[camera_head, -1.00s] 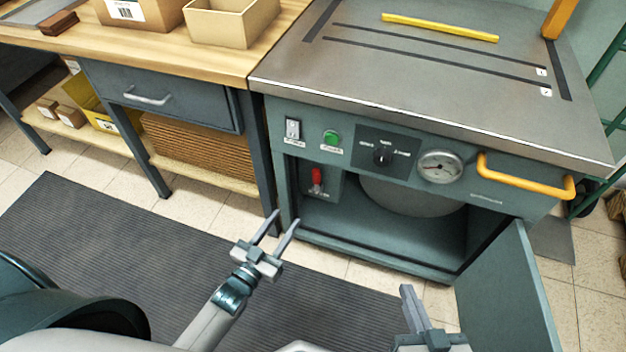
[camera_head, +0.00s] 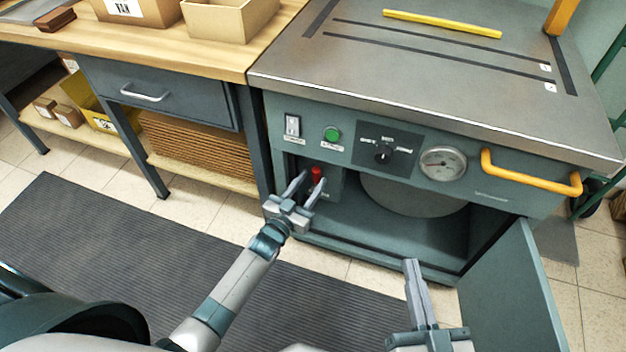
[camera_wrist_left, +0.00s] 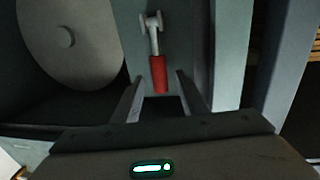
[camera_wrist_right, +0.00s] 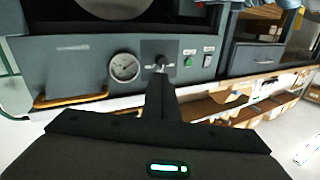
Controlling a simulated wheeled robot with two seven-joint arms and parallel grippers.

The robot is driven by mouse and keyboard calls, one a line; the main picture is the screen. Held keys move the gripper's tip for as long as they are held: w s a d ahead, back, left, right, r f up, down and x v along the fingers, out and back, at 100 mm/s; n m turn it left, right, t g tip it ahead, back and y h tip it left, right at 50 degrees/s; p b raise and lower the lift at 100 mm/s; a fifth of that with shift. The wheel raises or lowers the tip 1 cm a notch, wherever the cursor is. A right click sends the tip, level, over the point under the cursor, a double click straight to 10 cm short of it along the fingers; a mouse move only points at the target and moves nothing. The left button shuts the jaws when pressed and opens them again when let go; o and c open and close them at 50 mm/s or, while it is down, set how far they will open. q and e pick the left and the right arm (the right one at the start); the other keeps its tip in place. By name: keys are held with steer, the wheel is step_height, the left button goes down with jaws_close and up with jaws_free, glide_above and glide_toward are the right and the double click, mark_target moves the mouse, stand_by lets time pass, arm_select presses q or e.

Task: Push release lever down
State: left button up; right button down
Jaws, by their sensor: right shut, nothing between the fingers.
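The release lever has a red grip (camera_head: 317,175) and sits inside the open bay at the left of the grey-green machine (camera_head: 350,120). In the left wrist view its red grip (camera_wrist_left: 159,74) hangs from a metal stem on a pivot, between and just beyond my fingertips. My left gripper (camera_head: 306,183) is open at the bay mouth, its fingers either side of the grip's line. Whether a finger touches the lever cannot be told. My right gripper (camera_head: 411,264) is shut and empty, low in front of the machine, near the open door (camera_head: 510,290).
The front panel carries a white switch (camera_head: 293,126), a green button (camera_head: 331,134), a black knob (camera_head: 382,154) and a gauge (camera_head: 443,163). A yellow handle (camera_head: 530,178) sticks out at right. A workbench (camera_head: 150,55) with a drawer stands at left. A dark mat (camera_head: 130,240) covers the floor.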

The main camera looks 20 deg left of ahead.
arm_select(q)
steer(key=shift+w+d, duration=0.2)
steer(key=shift+w, duration=0.65)
arm_select(e)
steer(key=shift+s+a+r+t, duration=0.1)
steer(key=shift+r+t, duration=0.3)
steer(key=shift+r, duration=0.2)
arm_select(q)
jaws_close()
arm_select(e)
steer(key=shift+r, duration=0.1)
